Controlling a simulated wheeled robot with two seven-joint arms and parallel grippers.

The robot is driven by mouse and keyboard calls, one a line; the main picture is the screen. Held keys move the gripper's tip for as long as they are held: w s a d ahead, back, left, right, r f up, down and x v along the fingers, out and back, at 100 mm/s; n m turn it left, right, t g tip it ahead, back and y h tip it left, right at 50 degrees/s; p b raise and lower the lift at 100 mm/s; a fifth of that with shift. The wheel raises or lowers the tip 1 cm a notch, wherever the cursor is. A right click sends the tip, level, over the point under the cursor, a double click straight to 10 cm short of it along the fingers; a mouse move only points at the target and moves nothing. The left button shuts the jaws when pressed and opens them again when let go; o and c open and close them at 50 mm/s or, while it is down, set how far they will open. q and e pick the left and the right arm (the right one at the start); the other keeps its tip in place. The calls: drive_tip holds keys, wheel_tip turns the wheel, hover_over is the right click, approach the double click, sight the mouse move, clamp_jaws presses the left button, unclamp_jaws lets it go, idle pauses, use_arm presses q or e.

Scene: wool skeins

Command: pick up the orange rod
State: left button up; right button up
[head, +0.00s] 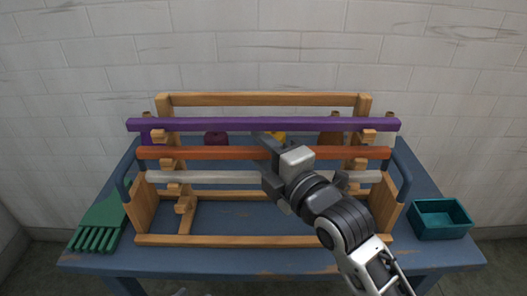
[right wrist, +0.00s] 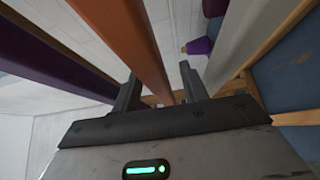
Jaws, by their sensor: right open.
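The orange rod (head: 215,153) lies level across the wooden rack, between a purple rod (head: 230,125) above it in the picture and a white rod (head: 225,177) below it. My right gripper (head: 268,163) is at the rod, right of its middle. It is open. In the right wrist view the orange rod (right wrist: 135,42) runs between the two fingers (right wrist: 160,88), with gaps visible on both sides. There the purple rod (right wrist: 45,60) lies left of the fingers and the white rod (right wrist: 236,42) right of them.
The wooden rack (head: 230,240) stands on a blue table (head: 100,262). A green comb-like tool (head: 100,222) lies at left and a teal tray (head: 440,232) stands at right. Wool skeins, one dark red (head: 215,138), sit behind the rods. A brick wall is behind.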

clamp_jaws()
drive_tip(key=shift+r, duration=0.55)
drive_tip(key=p+v, duration=0.9)
drive_tip(key=v, duration=2.2)
drive_tip(key=shift+r+p, duration=0.25)
drive_tip(key=shift+p, duration=0.15)
